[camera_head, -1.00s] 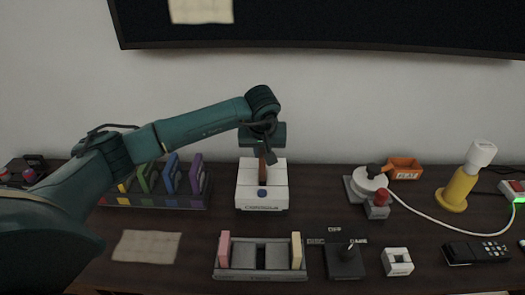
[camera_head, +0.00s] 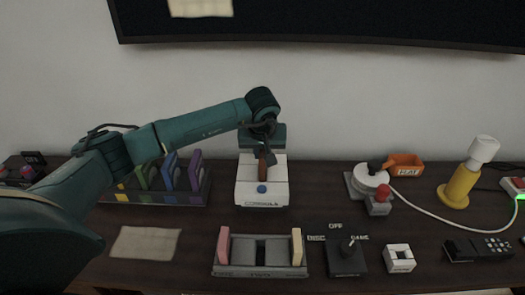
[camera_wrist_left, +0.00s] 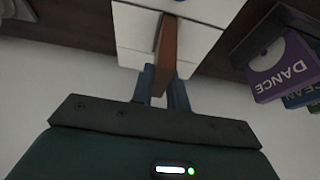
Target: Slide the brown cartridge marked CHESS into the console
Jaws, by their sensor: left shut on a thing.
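The white console (camera_head: 262,190) with a blue button on its front stands at the middle of the dark table. The brown cartridge (camera_head: 263,168) stands upright at the console's top slot; it also shows in the left wrist view (camera_wrist_left: 168,42). Its marking cannot be read here. My left gripper (camera_wrist_left: 164,88) is shut on the cartridge's upper end, above the console; in the head view this gripper (camera_head: 263,150) partly hides it. The cartridge's lower end is within the slot area; how deep it sits is hard to tell. My right gripper is not in view.
A rack (camera_head: 190,199) of colored cartridges stands left of the console, one purple and marked DANCE (camera_wrist_left: 283,68). A grey holder (camera_head: 260,271) with pink and tan cartridges is in front. A switch box (camera_head: 346,258), a joystick (camera_head: 370,185) and a yellow lamp (camera_head: 459,186) are to the right.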

